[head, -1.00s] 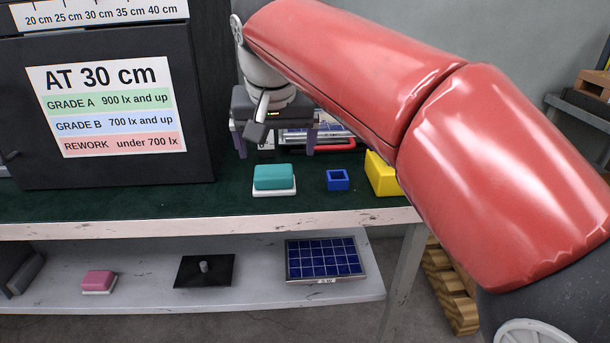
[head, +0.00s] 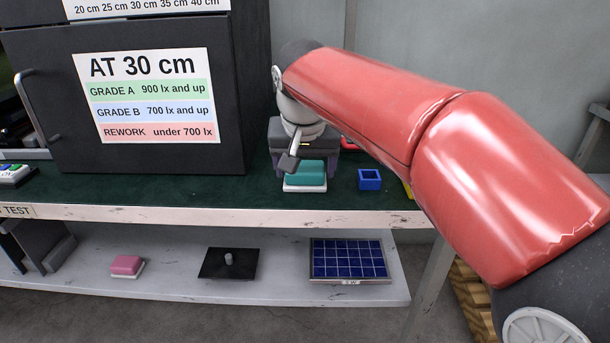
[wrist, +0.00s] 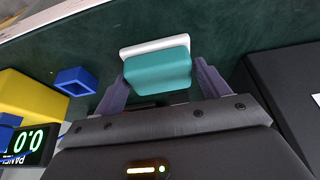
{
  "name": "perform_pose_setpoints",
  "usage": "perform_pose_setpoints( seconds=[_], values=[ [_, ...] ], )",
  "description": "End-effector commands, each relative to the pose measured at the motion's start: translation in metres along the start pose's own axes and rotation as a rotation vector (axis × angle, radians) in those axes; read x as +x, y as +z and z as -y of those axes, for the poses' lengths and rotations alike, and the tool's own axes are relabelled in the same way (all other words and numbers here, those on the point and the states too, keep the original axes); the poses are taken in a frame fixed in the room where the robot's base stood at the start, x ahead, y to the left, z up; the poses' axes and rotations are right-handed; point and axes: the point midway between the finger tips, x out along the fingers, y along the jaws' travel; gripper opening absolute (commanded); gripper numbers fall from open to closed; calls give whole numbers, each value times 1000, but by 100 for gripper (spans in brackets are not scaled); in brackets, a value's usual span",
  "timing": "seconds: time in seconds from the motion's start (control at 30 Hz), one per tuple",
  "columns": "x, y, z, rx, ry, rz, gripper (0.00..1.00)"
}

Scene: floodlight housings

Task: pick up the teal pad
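The teal pad (head: 306,175) is a teal block on a white base, resting on the dark green bench top near its front edge. In the wrist view the teal pad (wrist: 158,72) lies ahead of my gripper, with its white base (wrist: 150,47) on the far side. My gripper (wrist: 161,74) is open, with one purple finger to each side of the pad and nothing held. In the head view my gripper (head: 304,160) is just behind and above the pad, its fingers largely hidden. I cannot tell whether a finger touches the pad.
A blue open box (head: 369,180) stands right of the pad. A yellow block (wrist: 30,105) and a meter display (wrist: 28,141) are near it. A black cabinet (head: 235,110) stands left. The lower shelf holds a pink pad (head: 126,265), a black plate (head: 229,264) and a solar panel (head: 347,260).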

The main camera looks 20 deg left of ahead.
Motion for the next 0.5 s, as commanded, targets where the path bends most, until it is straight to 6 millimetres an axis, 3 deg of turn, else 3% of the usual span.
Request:
perform_pose_setpoints(
  seconds=[0.03, 0.23, 0.5],
  values=[
    [0, 0, 0, 0, 0, 0, 67],
    [0, 0, 0, 0, 0, 0, 42],
    [-2, -1, 0, 0, 0, -1, 42]
  ],
)
